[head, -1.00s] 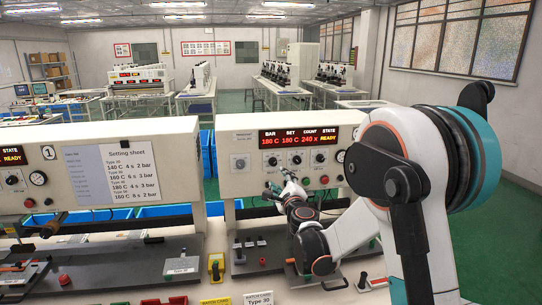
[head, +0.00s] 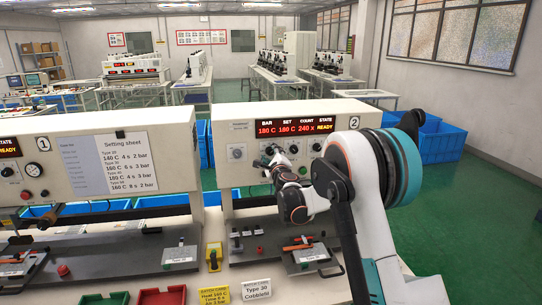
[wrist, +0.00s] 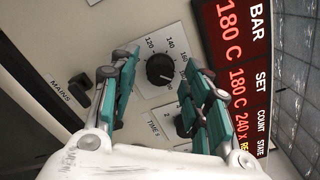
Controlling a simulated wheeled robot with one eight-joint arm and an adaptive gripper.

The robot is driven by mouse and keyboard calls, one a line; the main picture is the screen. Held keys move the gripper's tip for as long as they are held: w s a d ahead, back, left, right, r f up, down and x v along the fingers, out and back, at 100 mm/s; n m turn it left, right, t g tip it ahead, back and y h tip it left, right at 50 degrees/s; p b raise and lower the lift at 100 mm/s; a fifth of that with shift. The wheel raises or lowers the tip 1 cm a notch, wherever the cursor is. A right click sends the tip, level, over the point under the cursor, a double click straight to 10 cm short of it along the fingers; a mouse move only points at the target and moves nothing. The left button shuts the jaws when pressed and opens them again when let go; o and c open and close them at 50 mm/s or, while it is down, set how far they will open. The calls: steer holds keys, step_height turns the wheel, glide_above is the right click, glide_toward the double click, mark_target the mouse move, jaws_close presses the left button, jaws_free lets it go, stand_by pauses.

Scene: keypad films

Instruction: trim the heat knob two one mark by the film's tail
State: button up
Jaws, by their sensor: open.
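The heat knob (wrist: 160,68) is black on a white plate with a number scale, on press 2's panel in the wrist view. Its pointer is too small to read surely. My gripper (wrist: 163,72) is open, with one green finger on each side of the knob in the picture; contact cannot be told. In the head view my gripper (head: 269,154) is at the panel below the display (head: 295,127) and covers what is behind it. The display reads bar 180 C, set 180 C, count 240, READY. I cannot make out a film tail.
A time knob (wrist: 183,118) sits beside the heat knob, close to one finger. A mains switch (wrist: 80,82) is on the other side. A yellow batch card (head: 214,296) and a Type 30 card (head: 256,289) stand in front. Press 1 bears a setting sheet (head: 124,163).

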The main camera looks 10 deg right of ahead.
steer(key=shift+w, duration=0.25)
jaws_close()
steer(key=shift+n+b, duration=0.3)
steer(key=shift+n, duration=0.2)
stand_by(0.4)
steer(key=n+b, duration=0.1)
steer(key=n, duration=0.2)
steer(key=shift+f, duration=0.1)
steer(key=shift+n+b, duration=1.05)
steer(key=shift+n, duration=1.35)
